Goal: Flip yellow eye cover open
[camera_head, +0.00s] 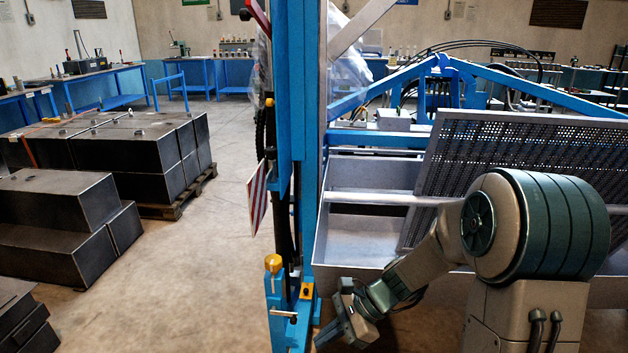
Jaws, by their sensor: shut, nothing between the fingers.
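A rounded yellow cap (273,263) sits on top of a short blue post at the foot of the blue column, left of centre. A small yellow piece (306,291) is on the blue bracket just right of it. I cannot tell for sure which is the eye cover, and neither shows clearly as a flipped-open lid. My gripper (328,337) is at the lower middle, pointing down and left. It is shut and empty, to the right of and lower in the picture than both yellow parts, apart from them.
The tall blue column (295,90) rises beside the yellow parts. A grey metal trough (365,230) and a tilted perforated sieve panel (500,165) stand behind my arm. A red-striped plate (258,198) hangs left of the column. Dark blocks (130,145) lie far left; the floor between is clear.

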